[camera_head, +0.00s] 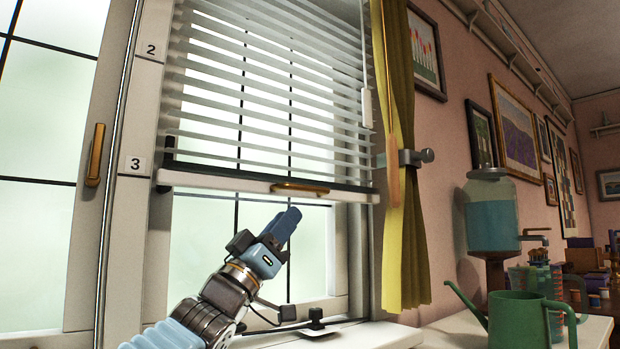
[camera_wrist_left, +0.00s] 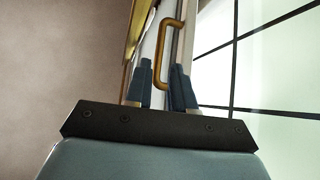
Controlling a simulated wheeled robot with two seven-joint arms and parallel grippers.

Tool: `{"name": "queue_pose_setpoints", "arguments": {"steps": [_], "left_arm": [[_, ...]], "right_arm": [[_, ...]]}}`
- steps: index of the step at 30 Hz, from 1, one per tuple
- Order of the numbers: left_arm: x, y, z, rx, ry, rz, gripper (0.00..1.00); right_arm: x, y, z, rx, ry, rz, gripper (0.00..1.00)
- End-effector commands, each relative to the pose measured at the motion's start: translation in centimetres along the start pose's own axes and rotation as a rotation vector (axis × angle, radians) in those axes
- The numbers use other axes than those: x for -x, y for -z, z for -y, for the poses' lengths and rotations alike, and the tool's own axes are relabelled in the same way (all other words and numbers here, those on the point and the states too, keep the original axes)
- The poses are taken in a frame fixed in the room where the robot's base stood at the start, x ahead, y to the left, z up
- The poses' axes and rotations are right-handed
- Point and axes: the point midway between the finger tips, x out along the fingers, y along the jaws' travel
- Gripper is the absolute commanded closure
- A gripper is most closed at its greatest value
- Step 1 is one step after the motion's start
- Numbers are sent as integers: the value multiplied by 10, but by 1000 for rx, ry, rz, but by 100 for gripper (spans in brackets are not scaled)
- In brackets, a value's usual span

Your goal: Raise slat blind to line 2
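The slat blind (camera_head: 265,105) hangs partly lowered over the window. Its pale bottom rail (camera_head: 225,182) sits slightly below the mark 3 (camera_head: 136,165); the mark 2 (camera_head: 151,50) is well above on the left frame. A brass handle (camera_head: 300,187) is on the rail's front. My left gripper (camera_head: 290,214) points up just below the handle, apart from it in the head view. In the left wrist view the gripper's two blue fingers (camera_wrist_left: 162,70) stand apart, with the brass handle (camera_wrist_left: 181,22) ahead and its end between them. My right gripper is not in view.
A yellow curtain (camera_head: 400,190) with a metal holdback (camera_head: 415,157) hangs right of the blind. A brass window handle (camera_head: 95,155) is at left. A green watering can (camera_head: 520,318) and a glass dispenser (camera_head: 490,215) stand at right. A small dark-knobbed item (camera_head: 316,322) lies on the sill.

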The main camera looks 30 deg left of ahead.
Motion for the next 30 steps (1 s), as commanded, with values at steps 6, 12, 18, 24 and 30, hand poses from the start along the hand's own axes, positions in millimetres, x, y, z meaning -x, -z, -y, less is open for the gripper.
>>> {"name": "queue_pose_setpoints", "arguments": {"steps": [6,12,18,24,30], "left_arm": [[-54,6,-1,3,2,2,77],[-84,4,0,2,2,2,77],[-98,2,0,1,2,1,77],[-99,0,0,0,1,1,77],[-99,0,0,0,1,1,83]], "right_arm": [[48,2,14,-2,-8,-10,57],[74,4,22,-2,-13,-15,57],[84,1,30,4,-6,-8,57],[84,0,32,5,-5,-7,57],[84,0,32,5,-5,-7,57]]}}
